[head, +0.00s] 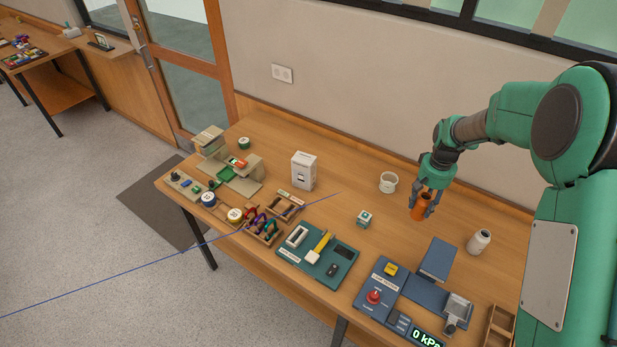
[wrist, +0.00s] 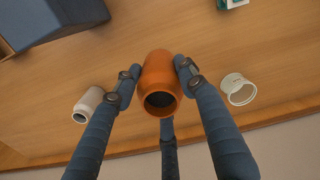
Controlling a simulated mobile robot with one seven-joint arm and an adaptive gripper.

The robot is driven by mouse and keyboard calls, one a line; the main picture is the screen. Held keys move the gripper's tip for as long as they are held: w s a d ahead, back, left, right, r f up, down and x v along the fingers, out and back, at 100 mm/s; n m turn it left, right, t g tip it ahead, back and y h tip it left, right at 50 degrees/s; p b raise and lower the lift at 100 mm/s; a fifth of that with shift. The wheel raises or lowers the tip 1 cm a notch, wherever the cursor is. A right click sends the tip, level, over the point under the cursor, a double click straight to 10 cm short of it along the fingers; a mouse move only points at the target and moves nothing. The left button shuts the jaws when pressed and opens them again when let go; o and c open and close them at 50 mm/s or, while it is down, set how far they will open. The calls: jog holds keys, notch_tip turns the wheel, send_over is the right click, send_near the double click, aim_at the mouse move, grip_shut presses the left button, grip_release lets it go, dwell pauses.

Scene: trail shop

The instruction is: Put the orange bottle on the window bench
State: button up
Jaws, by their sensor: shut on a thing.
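The orange bottle (head: 420,207) is held upright between the fingers of my gripper (head: 425,203), over the back right part of the wooden table (head: 365,235). In the wrist view the bottle (wrist: 159,82) shows its dark open mouth, with the fingers of my gripper (wrist: 156,80) shut against its sides. I cannot tell whether its base touches the table. The window bench is not clearly identifiable; a wooden ledge (head: 105,50) at the far upper left, beside the door, holds a small framed item.
Open floor (head: 75,200) lies left of the table.

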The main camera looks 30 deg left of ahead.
jog(key=s+a+n+p, duration=0.2)
jog(key=s+a, duration=0.5)
jog(key=a, duration=0.7)
jog(key=s+a+n+p, duration=0.25)
jog(key=s+a, duration=0.45)
jog(key=a, duration=0.6)
jog(key=s+a+n+p, duration=0.1)
jog(key=s+a+n, duration=0.2)
jog(key=s+a, duration=0.8)
jog(key=shift+w+a+f, duration=0.45)
jog(key=shift+a+f, duration=0.15)
jog(key=shift+f, duration=0.35)
jog(key=shift+w+a+f, duration=0.5)
jog(key=shift+a+f, duration=0.1)
jog(key=shift+f, duration=0.3)
jog(key=shift+w+a+f, duration=0.45)
jog(key=shift+a+f, duration=0.15)
jog(key=shift+f, duration=0.35)
jog(key=shift+a, duration=0.1)
jog(key=w+a+f+p, duration=0.1)
jog(key=w+a, duration=0.8)
jog(key=a, duration=0.3)
jog(key=shift+w+a+f, duration=0.25)
jog(key=shift+a, duration=0.1)
jog(key=shift+f, duration=1.75)
